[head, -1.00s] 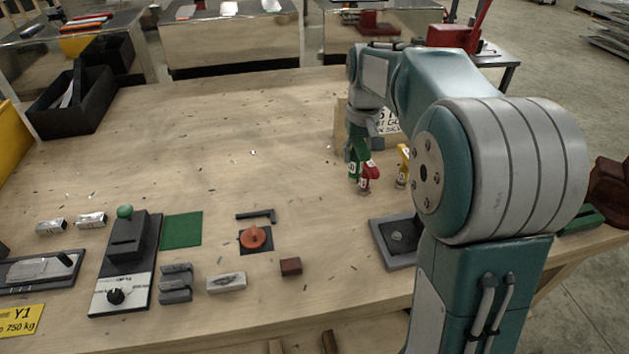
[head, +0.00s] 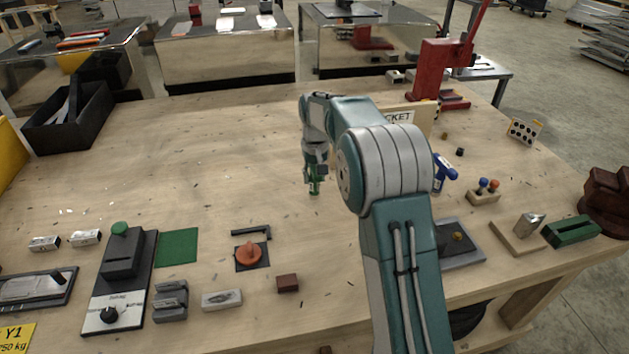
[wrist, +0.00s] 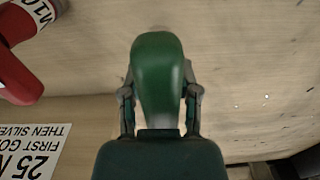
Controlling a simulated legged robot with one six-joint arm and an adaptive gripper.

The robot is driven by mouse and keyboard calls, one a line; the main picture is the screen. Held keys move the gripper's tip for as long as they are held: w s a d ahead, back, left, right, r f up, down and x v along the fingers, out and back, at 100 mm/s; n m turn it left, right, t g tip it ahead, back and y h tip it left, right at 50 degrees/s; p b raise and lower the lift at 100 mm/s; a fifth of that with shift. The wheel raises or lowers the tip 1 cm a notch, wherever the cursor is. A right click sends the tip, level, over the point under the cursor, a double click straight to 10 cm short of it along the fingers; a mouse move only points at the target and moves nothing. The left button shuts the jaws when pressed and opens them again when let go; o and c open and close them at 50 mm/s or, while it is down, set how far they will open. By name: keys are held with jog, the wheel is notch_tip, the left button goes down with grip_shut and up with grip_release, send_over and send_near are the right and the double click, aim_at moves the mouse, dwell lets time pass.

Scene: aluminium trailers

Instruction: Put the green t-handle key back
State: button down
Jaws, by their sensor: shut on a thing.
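My gripper (head: 315,175) is above the middle of the wooden bench, left of my arm's bulky joint in the head view. It is shut on the green t-handle key (head: 315,187). In the wrist view the rounded green handle (wrist: 158,70) sits between the two fingers. The key's lower end is hidden or too small to tell. A red handle (wrist: 14,75) with a white M10 label shows at the wrist view's left edge, apart from the green key. A blue t-handle key (head: 444,172) stands right of my arm.
A wooden board with a white sign (head: 398,117) stands partly behind my arm; a sign also shows in the wrist view (wrist: 30,150). A red press (head: 440,70) is at the back right. A green mat (head: 177,247) and orange knob (head: 248,252) lie front left. The bench's middle left is clear.

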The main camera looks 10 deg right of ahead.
jog(key=shift+f, duration=0.9)
jog(key=shift+c, duration=1.7)
grip_release()
jog(key=shift+f, duration=0.1)
